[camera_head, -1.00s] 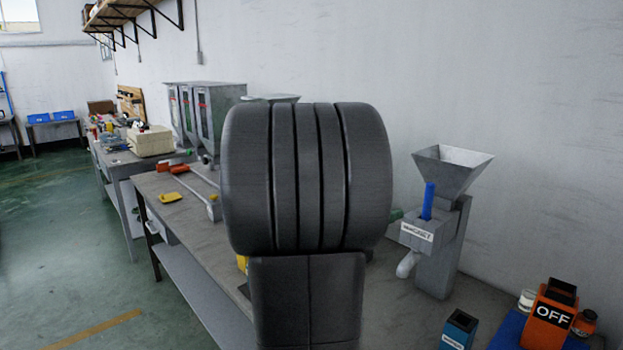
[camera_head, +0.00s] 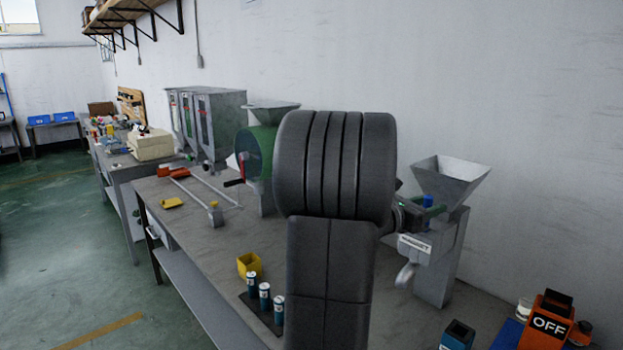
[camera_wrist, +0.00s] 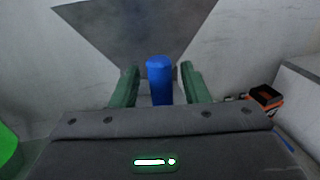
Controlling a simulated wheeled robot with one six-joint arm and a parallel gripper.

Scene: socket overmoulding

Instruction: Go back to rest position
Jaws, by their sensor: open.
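My gripper (camera_wrist: 157,88) is open in the wrist view, its two green fingers on either side of a blue cylinder (camera_wrist: 160,82) with a gap visible on each side. In the head view my gripper (camera_head: 428,211) is at the grey hopper machine (camera_head: 437,265), mostly behind my dark arm link. The blue cylinder's top (camera_head: 428,201) shows in front of the hopper. The hopper (camera_wrist: 140,30) fills the upper part of the wrist view.
The workbench (camera_head: 225,235) runs along the wall. On it are a yellow box (camera_head: 249,265), several small cylinders (camera_head: 265,296) on a dark base, a green drum machine (camera_head: 256,150), a teal box (camera_head: 458,335) and an orange OFF box (camera_head: 550,322).

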